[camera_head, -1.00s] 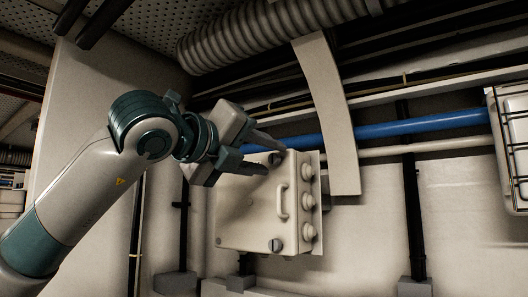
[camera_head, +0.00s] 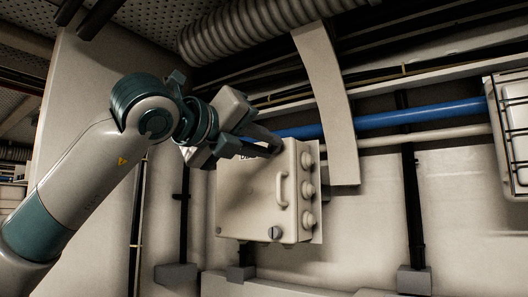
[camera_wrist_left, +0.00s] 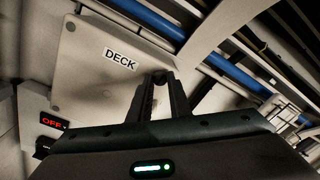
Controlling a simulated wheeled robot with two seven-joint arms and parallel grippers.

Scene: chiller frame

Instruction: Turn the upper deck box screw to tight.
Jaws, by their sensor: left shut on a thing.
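The deck box (camera_head: 250,205) is a pale case on the wall, with a handle (camera_head: 284,190) on its front. In the left wrist view the box (camera_wrist_left: 85,80) carries a "DECK" label (camera_wrist_left: 119,59). My left gripper (camera_head: 275,149) is at the top right corner of the box front, its fingers closed on the upper screw. In the left wrist view the fingertips (camera_wrist_left: 161,80) meet around a small dark screw head, mostly hidden between them. The lower screw (camera_head: 275,232) is in plain view. My right gripper is not in view.
Round knobs (camera_head: 308,190) line the box's right side. A blue pipe (camera_head: 420,121) and a pale curved strip (camera_head: 330,110) run close to the box. A ribbed duct (camera_head: 260,35) passes above. An "OFF" display (camera_wrist_left: 52,122) shows at left in the wrist view.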

